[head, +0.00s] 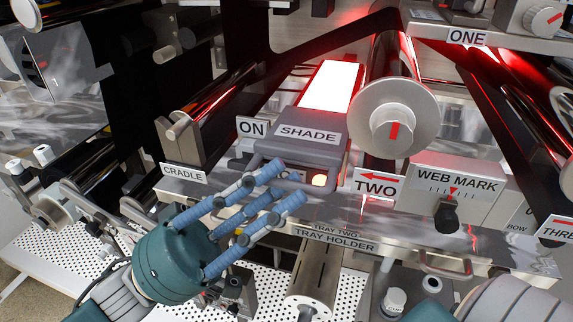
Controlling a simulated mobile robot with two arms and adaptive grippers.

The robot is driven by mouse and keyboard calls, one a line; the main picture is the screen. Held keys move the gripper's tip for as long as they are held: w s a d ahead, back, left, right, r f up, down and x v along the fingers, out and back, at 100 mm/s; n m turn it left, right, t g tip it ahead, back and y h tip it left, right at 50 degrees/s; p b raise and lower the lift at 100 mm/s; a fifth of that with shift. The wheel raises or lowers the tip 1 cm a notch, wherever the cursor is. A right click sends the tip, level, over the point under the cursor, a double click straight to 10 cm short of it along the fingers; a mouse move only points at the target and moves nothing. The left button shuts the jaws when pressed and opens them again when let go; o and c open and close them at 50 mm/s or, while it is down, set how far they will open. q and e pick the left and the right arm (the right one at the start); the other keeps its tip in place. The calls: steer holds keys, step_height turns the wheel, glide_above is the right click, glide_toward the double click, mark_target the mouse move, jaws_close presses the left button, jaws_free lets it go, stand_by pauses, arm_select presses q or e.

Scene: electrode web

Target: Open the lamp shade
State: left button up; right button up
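The lamp shade (307,134) is a dark grey cover labelled SHADE, at the centre of the head view. A bright white lamp strip (331,86) with a red glow shows behind it. My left gripper (268,203) has blue fingers spread open just in front of the shade. Its upper finger overlaps the handle in the picture; I cannot tell whether they touch. Nothing shows between the fingers.
A round knob (394,122) with a red mark stands close right of the shade. The CRADLE roller block (184,137) is at its left. The WEB MARK box (450,192) is farther right. The tray holder ledge (345,241) runs below.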

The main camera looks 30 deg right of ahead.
arm_select(q)
steer(key=shift+x, duration=0.75)
jaws_close()
